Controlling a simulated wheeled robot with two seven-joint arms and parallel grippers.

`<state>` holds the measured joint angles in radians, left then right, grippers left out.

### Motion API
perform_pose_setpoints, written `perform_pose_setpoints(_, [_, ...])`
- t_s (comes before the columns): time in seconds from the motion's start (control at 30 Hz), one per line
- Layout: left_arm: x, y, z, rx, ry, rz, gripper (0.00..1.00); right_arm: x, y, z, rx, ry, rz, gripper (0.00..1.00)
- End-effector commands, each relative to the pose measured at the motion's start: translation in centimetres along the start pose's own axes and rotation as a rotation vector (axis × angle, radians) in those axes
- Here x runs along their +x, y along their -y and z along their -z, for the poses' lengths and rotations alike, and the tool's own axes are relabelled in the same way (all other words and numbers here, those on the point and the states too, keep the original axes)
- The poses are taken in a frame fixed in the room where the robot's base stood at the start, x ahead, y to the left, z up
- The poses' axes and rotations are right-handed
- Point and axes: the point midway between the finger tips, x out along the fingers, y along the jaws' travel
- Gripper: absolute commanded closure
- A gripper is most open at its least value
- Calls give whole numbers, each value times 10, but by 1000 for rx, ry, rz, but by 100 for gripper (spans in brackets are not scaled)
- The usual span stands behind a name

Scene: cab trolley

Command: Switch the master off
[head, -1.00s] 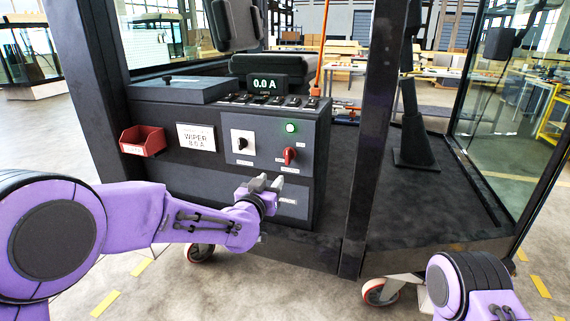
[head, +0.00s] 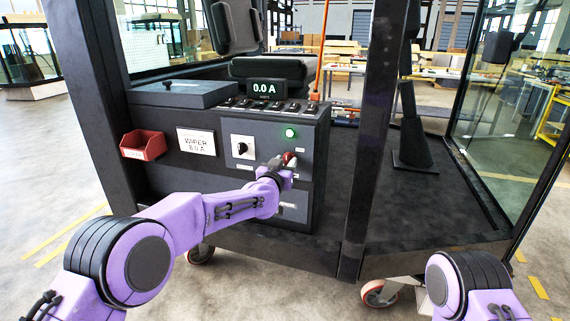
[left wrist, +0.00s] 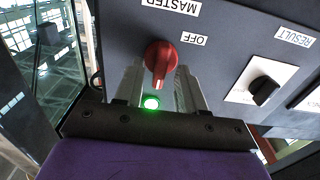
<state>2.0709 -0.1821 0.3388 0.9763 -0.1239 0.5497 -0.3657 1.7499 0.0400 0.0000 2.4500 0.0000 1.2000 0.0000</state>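The red master switch (head: 289,158) is on the lower right of the dark console's front panel. My left gripper (head: 281,164) is at the switch. In the left wrist view its two grey fingers (left wrist: 160,82) are apart, one on each side of the knob, with gaps visible. I cannot tell whether they touch it. My right gripper is out of view.
A black selector knob (head: 242,147) sits left of the switch. A display (head: 264,87) reads 0.0 A above a row of small switches. A red bin (head: 143,144) and a WIPER card (head: 197,142) are on the console's left. A dark cab post (head: 369,150) stands to the right.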

Motion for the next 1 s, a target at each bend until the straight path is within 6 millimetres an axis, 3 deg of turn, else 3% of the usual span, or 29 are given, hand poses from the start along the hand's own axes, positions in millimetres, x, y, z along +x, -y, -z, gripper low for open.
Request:
perform_pose_setpoints(0.07, [0,0,0,0,0,0,61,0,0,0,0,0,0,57])
perform_pose_setpoints(0.2, [0,0,0,0,0,0,100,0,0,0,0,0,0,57])
perform_pose_setpoints(0.67, [0,0,0,-65,0,0,100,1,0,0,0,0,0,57])
perform_pose_setpoints(1.0, [0,2,-1,-327,0,1,100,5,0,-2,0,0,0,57])
